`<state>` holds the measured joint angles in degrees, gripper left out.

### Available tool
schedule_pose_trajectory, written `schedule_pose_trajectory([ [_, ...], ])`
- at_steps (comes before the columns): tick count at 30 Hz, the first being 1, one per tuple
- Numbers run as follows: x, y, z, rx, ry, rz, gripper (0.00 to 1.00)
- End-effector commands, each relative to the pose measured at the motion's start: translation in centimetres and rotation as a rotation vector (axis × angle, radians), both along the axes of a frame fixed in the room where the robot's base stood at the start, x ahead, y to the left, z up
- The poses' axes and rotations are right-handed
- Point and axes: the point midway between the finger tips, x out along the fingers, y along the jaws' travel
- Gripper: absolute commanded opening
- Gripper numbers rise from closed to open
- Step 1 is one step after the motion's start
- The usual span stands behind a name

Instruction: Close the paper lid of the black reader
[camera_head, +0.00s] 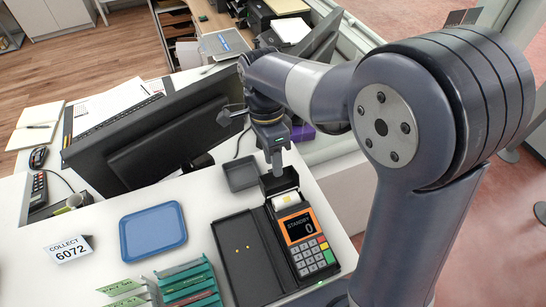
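The black reader (322,262) stands on the white counter, with an orange-framed screen (300,227) reading STANDBY 0 and a keypad below it. Its paper lid (277,182) stands raised at the far end. White paper (286,200) shows in the open bay in front of the lid. My gripper (276,163) points down just above and behind the raised lid. It overlaps the lid's top edge in this view, and I cannot tell whether they touch. The fingers are small here, and their gap cannot be made out.
An open black cash box or folder (246,262) lies left of the reader. A small dark tray (240,173) sits close behind it. A blue tray (153,233), a COLLECT 6072 sign (69,249) and green card holders (187,285) stand left. A monitor (158,136) rises behind.

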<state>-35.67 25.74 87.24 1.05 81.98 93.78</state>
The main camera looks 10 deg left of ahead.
Motion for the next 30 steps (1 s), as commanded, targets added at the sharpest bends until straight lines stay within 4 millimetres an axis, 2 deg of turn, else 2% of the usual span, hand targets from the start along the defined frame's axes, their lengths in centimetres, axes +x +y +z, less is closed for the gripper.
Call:
schedule_pose_trajectory([
  [9,-0.09,-0.05,-0.34,0.0,0.0,0.0,0.34],
  [22,-0.06,-0.04,-0.3,0.001,-0.001,0.0,0.0],
  [30,-0.08,-0.05,-0.3,0.006,-0.009,0.001,0.0],
])
